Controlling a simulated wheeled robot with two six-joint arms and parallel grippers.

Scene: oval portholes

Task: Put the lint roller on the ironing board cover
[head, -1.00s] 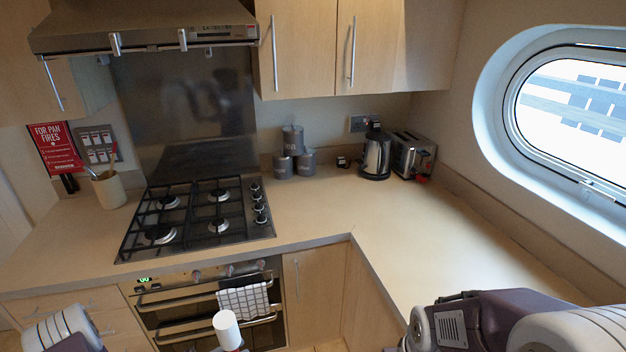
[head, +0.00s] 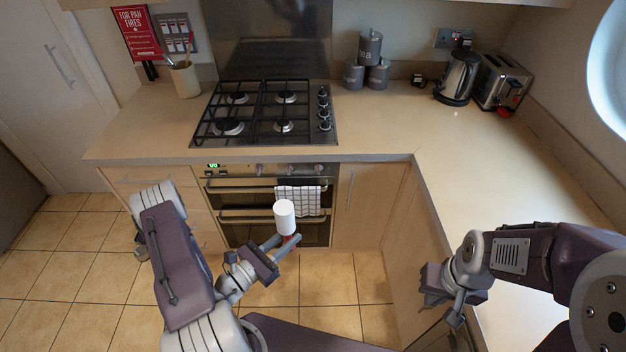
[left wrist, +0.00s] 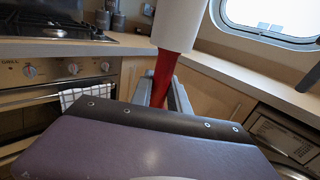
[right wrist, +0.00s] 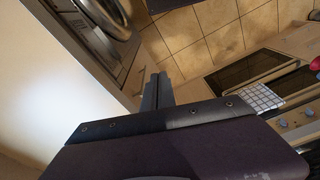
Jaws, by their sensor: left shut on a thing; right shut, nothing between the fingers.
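The lint roller has a white roll (head: 284,215) and a red handle. It stands about upright in my left gripper (head: 285,243), in front of the oven. In the left wrist view the white roll (left wrist: 180,24) is at the top and the red handle (left wrist: 163,80) runs down between the fingers, which are shut on it. My right gripper (head: 455,312) is beside the right-hand counter's front edge. In the right wrist view its fingers (right wrist: 157,92) are shut with nothing between them. I see no ironing board cover in any view.
The counter (head: 485,165) is largely bare on its right arm. A hob (head: 265,112), canisters (head: 368,65), a kettle (head: 458,77) and a toaster (head: 502,82) stand along the back. A checked towel (head: 298,200) hangs on the oven. The tiled floor (head: 75,270) is open at left.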

